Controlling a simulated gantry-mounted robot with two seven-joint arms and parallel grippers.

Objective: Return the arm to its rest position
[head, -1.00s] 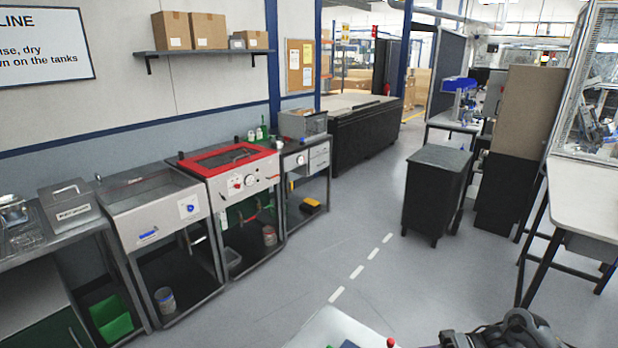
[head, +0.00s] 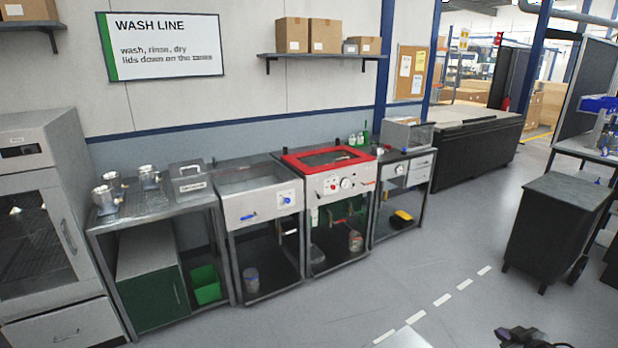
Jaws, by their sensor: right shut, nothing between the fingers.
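Only a small dark part of my right arm shows, at the bottom right edge of the head view. My right gripper (head: 512,336) is there, low and partly cut off by the frame edge. It is shut and empty, and it appears apart from the benches. My left arm and left gripper are not in view. Several shiny metal housings (head: 148,178) stand on the left end of the steel bench (head: 160,206), far from my right gripper.
A wash tank with a red-framed lid (head: 298,163) stands between steel units along the wall. A steel cabinet (head: 35,215) is at far left. A dark wheeled cart (head: 552,232) stands at right. The grey floor (head: 400,275) between is open.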

